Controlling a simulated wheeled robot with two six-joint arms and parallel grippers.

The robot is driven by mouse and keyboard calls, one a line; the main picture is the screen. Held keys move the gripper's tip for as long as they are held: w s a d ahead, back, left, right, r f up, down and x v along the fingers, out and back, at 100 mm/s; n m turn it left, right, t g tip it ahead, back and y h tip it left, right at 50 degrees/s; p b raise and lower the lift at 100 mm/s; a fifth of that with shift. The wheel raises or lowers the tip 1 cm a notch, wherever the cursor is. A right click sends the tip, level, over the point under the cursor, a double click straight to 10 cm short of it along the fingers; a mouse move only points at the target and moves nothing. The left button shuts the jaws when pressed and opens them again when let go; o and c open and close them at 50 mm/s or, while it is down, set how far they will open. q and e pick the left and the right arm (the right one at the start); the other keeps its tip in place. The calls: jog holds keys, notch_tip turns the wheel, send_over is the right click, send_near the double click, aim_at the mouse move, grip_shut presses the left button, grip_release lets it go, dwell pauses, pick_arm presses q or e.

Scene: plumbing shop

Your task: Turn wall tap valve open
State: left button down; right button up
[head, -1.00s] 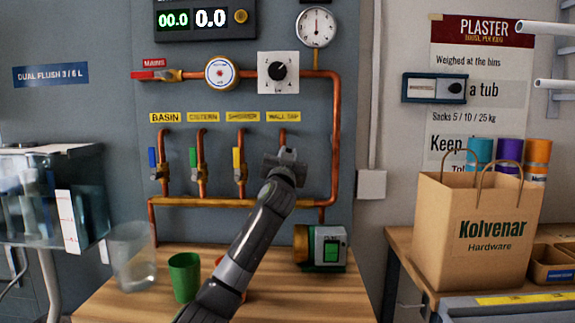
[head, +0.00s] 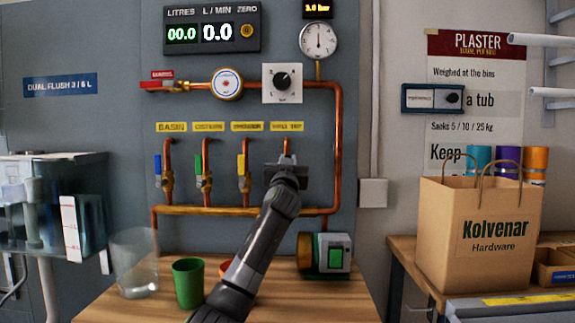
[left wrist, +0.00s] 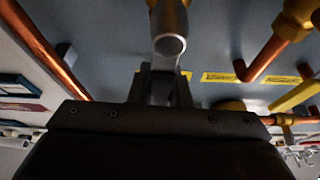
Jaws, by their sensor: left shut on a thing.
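The wall tap valve sits on the rightmost short copper riser (head: 287,146), under the yellow wall tap label (head: 286,127). My left gripper (head: 286,165) is at this valve and hides most of it in the head view. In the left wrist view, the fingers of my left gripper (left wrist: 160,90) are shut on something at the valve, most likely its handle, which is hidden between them. A round grey metal end of the valve (left wrist: 170,43) shows just beyond the fingertips. My right gripper is in neither view.
The basin valve's blue lever (head: 158,165), the green lever (head: 198,164) and the yellow lever (head: 241,165) stand upright to the left. A clear cup (head: 134,262), a green cup (head: 187,283) and a pump (head: 326,253) stand on the bench. The flow display (head: 211,32) reads 0.0.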

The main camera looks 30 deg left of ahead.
pick_arm(q)
jog(key=shift+f, duration=0.15)
jog(key=c, duration=1.3)
grip_release()
jog(key=shift+c, duration=0.2)
jog(key=v, duration=1.7)
jog(key=shift+s, duration=0.1)
